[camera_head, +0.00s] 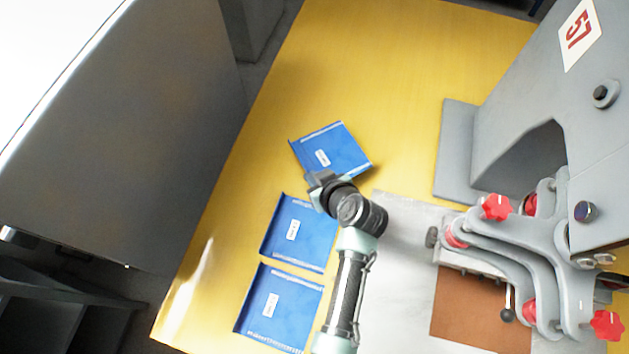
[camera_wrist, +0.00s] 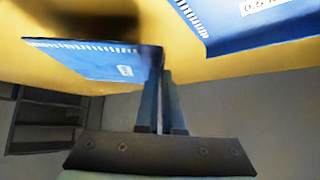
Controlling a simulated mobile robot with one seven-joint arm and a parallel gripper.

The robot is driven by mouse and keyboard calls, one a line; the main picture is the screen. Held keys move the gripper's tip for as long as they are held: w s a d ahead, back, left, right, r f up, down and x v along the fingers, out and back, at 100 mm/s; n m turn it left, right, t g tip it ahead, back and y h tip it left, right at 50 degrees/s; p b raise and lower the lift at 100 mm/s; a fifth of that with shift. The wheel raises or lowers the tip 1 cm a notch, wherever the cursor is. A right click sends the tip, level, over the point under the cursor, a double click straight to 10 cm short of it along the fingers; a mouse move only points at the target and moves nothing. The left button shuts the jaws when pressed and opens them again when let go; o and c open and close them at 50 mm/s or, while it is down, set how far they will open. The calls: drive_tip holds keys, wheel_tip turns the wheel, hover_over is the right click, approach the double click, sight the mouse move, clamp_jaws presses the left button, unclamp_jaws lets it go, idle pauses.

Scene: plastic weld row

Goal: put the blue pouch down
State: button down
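A blue pouch (camera_head: 335,147) with a white label shows at the upper middle of the head view, over the yellow table. My gripper (camera_head: 318,181) is at its lower-left edge. In the wrist view, the two fingers (camera_wrist: 164,78) stand close together, shut on the edge of this pouch (camera_wrist: 95,60), which reaches out to the left. A dark shadow lies beside it on the table. Whether the pouch touches the table is hard to tell. The fingertips partly hide its edge.
Two more blue pouches, one in the middle (camera_head: 312,246) and one nearer (camera_head: 290,318), lie in a row on the yellow table (camera_head: 400,60). A grey metal plate (camera_head: 400,240) and a grey machine with red-knobbed clamps (camera_head: 545,245) stand at right. Table beyond the upper pouch is clear.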

drive_tip(key=shift+f, duration=1.9)
drive_tip(key=c, duration=1)
unclamp_jaws()
drive_tip(key=shift+c, duration=0.2)
